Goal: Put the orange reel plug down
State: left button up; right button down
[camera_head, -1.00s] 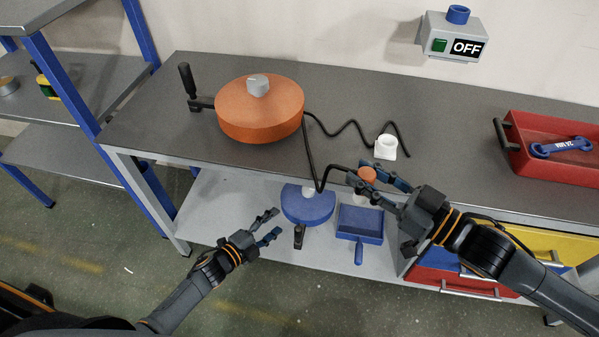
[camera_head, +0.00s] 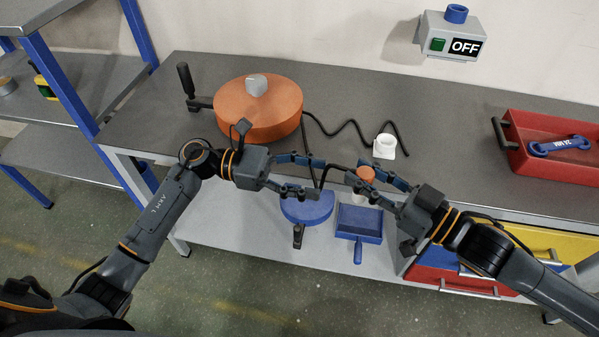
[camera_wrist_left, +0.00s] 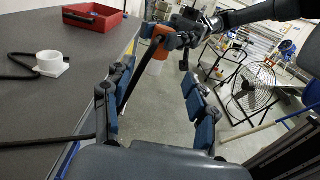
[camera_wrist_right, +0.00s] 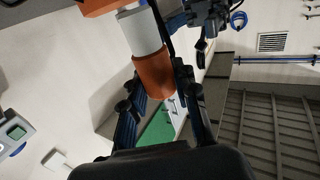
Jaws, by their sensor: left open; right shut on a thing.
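The orange reel plug (camera_head: 366,173), an orange cylinder with a white end, is between the fingers of my right gripper (camera_head: 370,184), which is shut on it in front of the bench edge. It also shows in the right wrist view (camera_wrist_right: 153,76) and the left wrist view (camera_wrist_left: 158,47). A black cable runs from it toward the orange reel (camera_head: 258,112) on the bench. My left gripper (camera_head: 320,182) is open beside the plug, its fingertips near the cable; whether they touch it is unclear. A white round holder (camera_head: 386,147) on a square base stands on the bench.
A red tray (camera_head: 570,170) with a blue tool is at the right of the bench (camera_head: 330,90). Blue items (camera_head: 307,207) lie on the lower shelf. A wall box (camera_head: 452,38) reads OFF. The bench behind the white holder is mostly clear.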

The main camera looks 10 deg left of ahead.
pick_arm(q)
jog(key=d, duration=1)
jog(key=shift+w, duration=0.25)
grip_shut()
pick_arm(e)
jog(key=c, duration=0.9)
grip_release()
jog(key=shift+c, duration=0.2)
jog(key=shift+d, duration=0.1)
